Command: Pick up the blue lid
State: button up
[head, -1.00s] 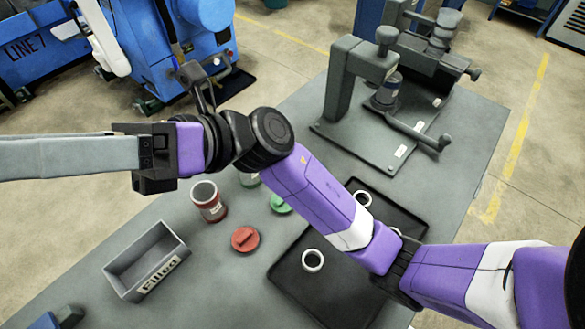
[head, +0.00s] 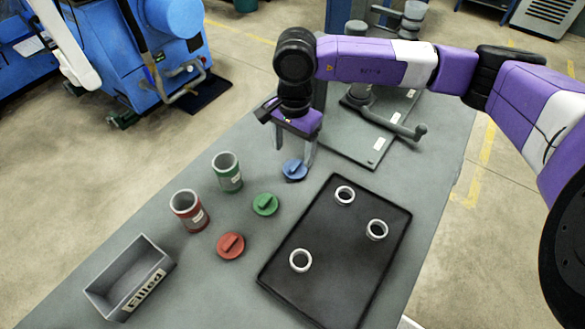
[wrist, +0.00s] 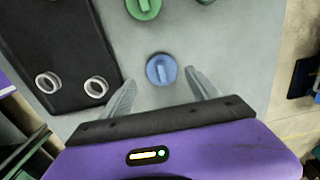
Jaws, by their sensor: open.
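The blue lid (head: 294,169) is a round disc with a raised bar on top, lying flat on the grey table. It also shows in the wrist view (wrist: 161,70), in front of and between the lines of my two fingers. My gripper (head: 295,152) is open and empty, pointing down close to the lid, with the fingers on either side of it in the head view. I cannot tell how high the fingertips are above the table.
A green lid (head: 265,204), a red lid (head: 230,245), a green can (head: 227,171) and a red can (head: 189,210) stand nearby. A black tray (head: 330,285) holds three white rings. A grey bin (head: 100,301) marked "Filled" is at the front left. A grey press (head: 372,142) stands behind.

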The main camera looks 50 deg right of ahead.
aim_at(295, 165)
jog(key=shift+s+d+f, duration=0.15)
jog(key=shift+d+f, duration=0.15)
jog(key=shift+f, duration=0.05)
jog(key=shift+w+d+f+p, duration=0.15)
jog(key=shift+f+p, duration=0.4)
jog(key=shift+f, duration=1.25)
jog(key=shift+w+d+f+p, duration=0.15)
jog(key=shift+f+p, duration=0.4)
jog(key=shift+f, duration=1.2)
jog(key=shift+s, duration=0.1)
jog(key=c, duration=1.1)
